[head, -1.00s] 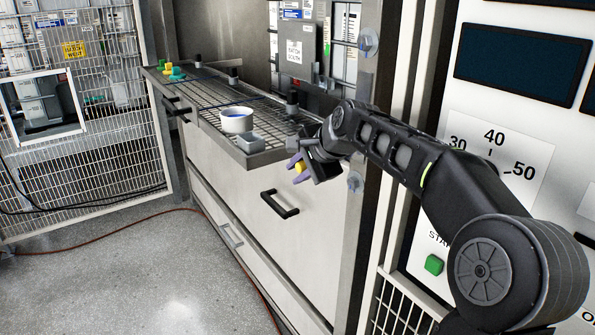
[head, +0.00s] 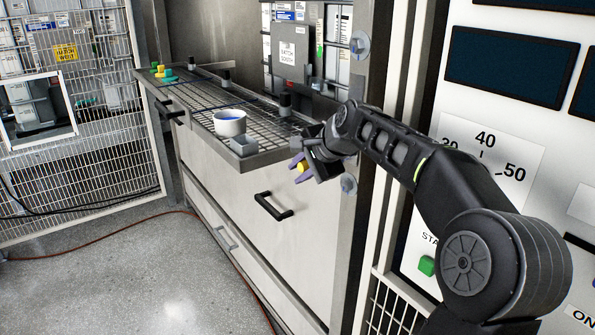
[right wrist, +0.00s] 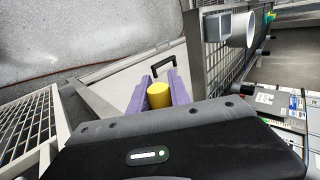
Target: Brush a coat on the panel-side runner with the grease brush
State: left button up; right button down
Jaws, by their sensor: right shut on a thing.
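My right gripper (head: 301,168) is shut on a yellow, round-ended piece (right wrist: 159,95), which looks like the handle of the grease brush. Purple fingers lie on both sides of it. The bristles are hidden. The gripper hangs in the air just right of the near end of a wire rack (head: 200,119). Metal rails frame the rack, and the near-end rail (head: 276,153) shows plainly. I cannot tell which rail is the panel-side runner, nor whether it has grease on it. My left gripper is in neither view.
Dark posts rise along the rack. A black handle (head: 273,206) juts from the front below. A control panel (head: 497,150) stands at the right. The floor is open at left.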

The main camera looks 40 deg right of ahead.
notch_tip(320, 180, up, 17)
jog(key=p, duration=0.6)
jog(key=shift+f+p, duration=0.15)
jog(key=shift+p, duration=0.2)
dwell(1.1)
dwell(0.4)
